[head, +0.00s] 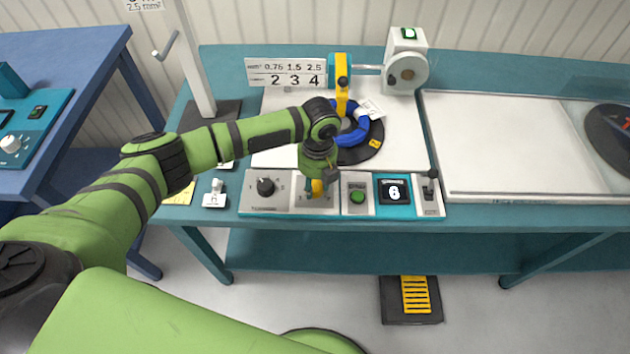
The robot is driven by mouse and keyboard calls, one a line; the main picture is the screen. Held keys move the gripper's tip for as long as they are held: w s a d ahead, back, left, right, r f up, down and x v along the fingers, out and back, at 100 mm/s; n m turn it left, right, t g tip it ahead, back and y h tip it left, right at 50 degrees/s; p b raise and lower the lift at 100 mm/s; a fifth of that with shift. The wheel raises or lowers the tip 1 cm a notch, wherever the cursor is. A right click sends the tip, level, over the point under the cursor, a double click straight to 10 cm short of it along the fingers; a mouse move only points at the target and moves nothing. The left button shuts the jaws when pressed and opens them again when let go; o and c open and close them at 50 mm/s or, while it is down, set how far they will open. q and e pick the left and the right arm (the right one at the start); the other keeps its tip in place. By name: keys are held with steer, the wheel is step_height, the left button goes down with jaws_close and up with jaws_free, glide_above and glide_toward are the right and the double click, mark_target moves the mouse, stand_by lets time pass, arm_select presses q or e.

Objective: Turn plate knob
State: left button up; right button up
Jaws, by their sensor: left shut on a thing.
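My left gripper (317,189) points down at the grey front control panel (290,204) on the teal bench. How far the knob is turned cannot be seen. A black rotary knob (266,186) with numbers around it sits to the left on the same panel, apart from the gripper. Behind the gripper, a round black plate (360,156) carries a blue cable coil (357,134). My right gripper is not in view.
Right of the gripper are a green button (357,197), a display reading 6 (394,192) and a black-topped lever (431,187). A yellow arm (341,84) stands over the coil. A grey post (191,60) rises at left. A white board (515,145) lies at right.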

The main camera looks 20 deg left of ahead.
mark_target(317, 185)
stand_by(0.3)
arm_select(q)
steer(key=o, duration=1.1)
steer(key=shift+o, duration=0.2)
step_height(317, 185, up, 12)
steer(key=shift+d, duration=0.2)
steer(key=shift+w, duration=0.1)
